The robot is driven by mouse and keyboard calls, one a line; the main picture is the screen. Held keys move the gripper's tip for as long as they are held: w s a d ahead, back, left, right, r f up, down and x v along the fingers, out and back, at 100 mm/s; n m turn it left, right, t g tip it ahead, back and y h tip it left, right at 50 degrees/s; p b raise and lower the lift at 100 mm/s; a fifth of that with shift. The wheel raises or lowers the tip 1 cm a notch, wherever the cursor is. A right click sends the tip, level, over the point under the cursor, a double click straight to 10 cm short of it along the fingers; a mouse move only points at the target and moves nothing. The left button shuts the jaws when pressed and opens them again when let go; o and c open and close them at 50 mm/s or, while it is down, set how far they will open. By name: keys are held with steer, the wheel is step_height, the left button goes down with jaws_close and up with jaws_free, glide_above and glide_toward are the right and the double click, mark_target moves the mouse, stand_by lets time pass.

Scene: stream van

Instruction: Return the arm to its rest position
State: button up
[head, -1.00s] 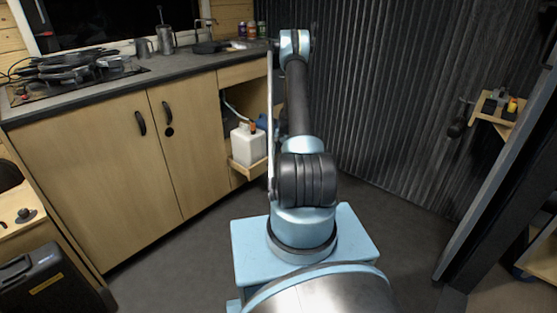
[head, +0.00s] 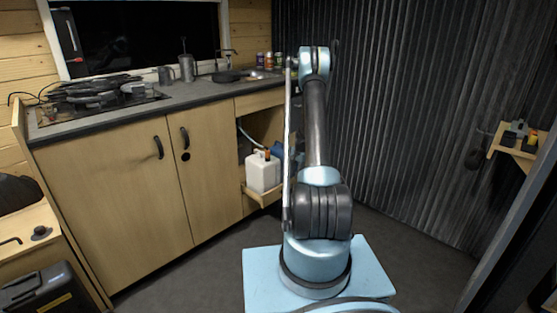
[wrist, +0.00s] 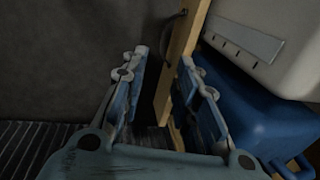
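My arm (head: 316,125) stands raised from its light blue base in the head view, in front of the open cupboard bay. My gripper is not visible in the head view. In the wrist view my gripper (wrist: 164,72) is open, its two blue and grey fingers well apart. The edge of a wooden panel (wrist: 187,50) with a dark handle shows beyond and between the fingers. I cannot tell whether the right finger touches it. Nothing is seen held.
A white canister (head: 263,172) stands in the open bay; a blue container (wrist: 245,112) is close right of my gripper. The worktop (head: 215,92) runs along the left. A wooden wall shelf (head: 516,150) is at right. Dark floor lies open between cupboards and ribbed wall.

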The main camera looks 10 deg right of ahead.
steer(key=s+a+r+n, duration=0.15)
steer(key=s+r, duration=0.25)
steer(key=r, duration=0.5)
steer(key=s+a+r+n, duration=0.15)
steer(key=s+r, duration=0.25)
steer(key=r, duration=0.5)
steer(key=s+a+r+n, duration=0.1)
steer(key=s+a+r, duration=0.2)
steer(key=s+r, duration=0.45)
steer(key=s+a+r+n, duration=0.1)
steer(key=s+a+r, duration=0.1)
steer(key=s+r, duration=0.5)
steer(key=s+a+r+n+h, duration=0.1)
steer(key=s+a+n, duration=0.1)
steer(key=s, duration=1.1)
steer(key=s+a+n, duration=0.1)
steer(key=s+n, duration=0.1)
steer(key=s, duration=1.2)
steer(key=s+f+n, duration=0.2)
steer(key=s+f, duration=0.2)
steer(key=s, duration=0.4)
steer(key=shift+a+f, duration=0.2)
steer(key=shift+a, duration=0.1)
steer(key=shift+w+f, duration=0.2)
steer(key=shift+w, duration=0.25)
